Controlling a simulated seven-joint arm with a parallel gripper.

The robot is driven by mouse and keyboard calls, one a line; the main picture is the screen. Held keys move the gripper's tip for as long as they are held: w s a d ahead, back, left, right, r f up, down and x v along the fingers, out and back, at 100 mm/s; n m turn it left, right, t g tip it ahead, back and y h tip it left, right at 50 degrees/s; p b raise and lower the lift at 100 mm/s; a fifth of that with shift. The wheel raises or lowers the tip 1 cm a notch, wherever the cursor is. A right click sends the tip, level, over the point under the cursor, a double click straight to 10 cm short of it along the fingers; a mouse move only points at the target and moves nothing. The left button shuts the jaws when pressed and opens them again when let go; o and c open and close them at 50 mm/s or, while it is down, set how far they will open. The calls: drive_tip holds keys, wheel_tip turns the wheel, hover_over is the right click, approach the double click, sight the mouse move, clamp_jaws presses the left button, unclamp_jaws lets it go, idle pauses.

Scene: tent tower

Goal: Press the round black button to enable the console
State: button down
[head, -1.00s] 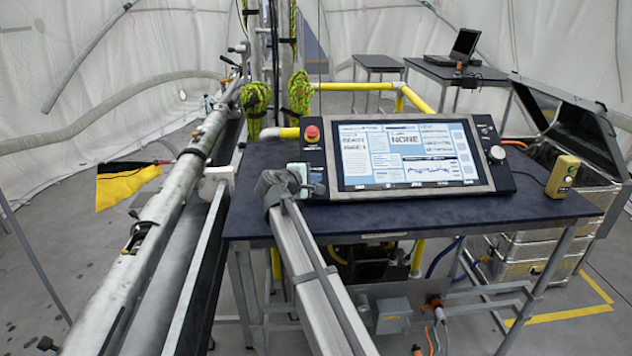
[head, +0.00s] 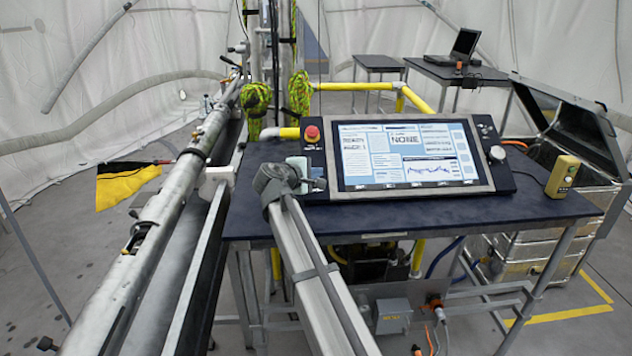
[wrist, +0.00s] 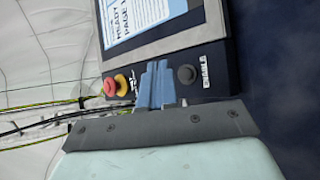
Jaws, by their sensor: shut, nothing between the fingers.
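The console (head: 508,178) is a tilted panel on a dark blue table, with a lit screen (head: 410,158) showing "NONE". The round black button (wrist: 186,74) is in the wrist view on the dark panel strip, beside a white "ENABLE" label. In the head view I cannot make it out; my gripper and arm end cover that corner. My gripper (head: 322,184) is at the console's lower left corner. In the wrist view its blue fingers (wrist: 158,84) are shut and empty, with the tips just left of the button. I cannot tell whether they touch the panel.
A red emergency stop (head: 312,133) on a yellow base sits at the console's upper left. A knob (head: 497,153) is at its right. A yellow box (head: 562,176) stands at the table's right. The table (head: 420,216) in front of the console is bare. A long metal tube (head: 165,205) runs at left.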

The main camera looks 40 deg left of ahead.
drive_tip(key=shift+s+d+r, duration=0.25)
drive_tip(key=shift+r, duration=0.25)
drive_tip(key=shift+s+d+r, duration=0.2)
drive_tip(key=shift+d+r, duration=0.05)
drive_tip(key=shift+r, duration=0.25)
